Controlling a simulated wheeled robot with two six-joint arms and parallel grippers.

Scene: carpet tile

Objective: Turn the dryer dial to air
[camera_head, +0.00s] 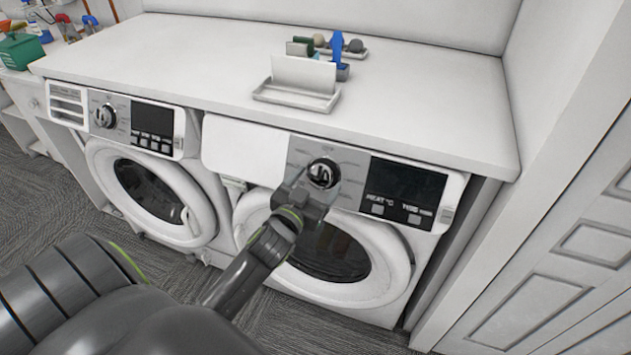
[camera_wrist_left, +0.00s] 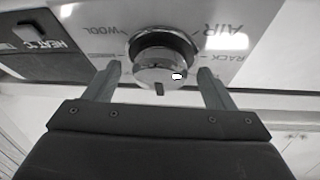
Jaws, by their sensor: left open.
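The dryer (camera_head: 345,270) is the right-hand of two white front-loading machines, with a "HEAT °C" display (camera_head: 405,181). Its round metallic dial (camera_head: 323,173) sits on the silver panel left of the display. In the left wrist view the panel appears upside down, and the dial (camera_wrist_left: 165,58) has a dark mark on its face toward the picture's bottom. The label AIR (camera_wrist_left: 224,30) is at its upper right, WOOL at upper left, RACK at right. My left gripper (camera_head: 308,184) is open, its fingertips (camera_wrist_left: 159,70) on either side of the dial with visible gaps. My right gripper is not seen.
A second machine (camera_head: 160,190) with its own dial (camera_head: 105,116) stands at the left. A white countertop (camera_head: 420,105) covers both, holding a tray (camera_head: 296,96) and small items. A white panelled door (camera_head: 570,240) is at the right. Grey carpet lies in front.

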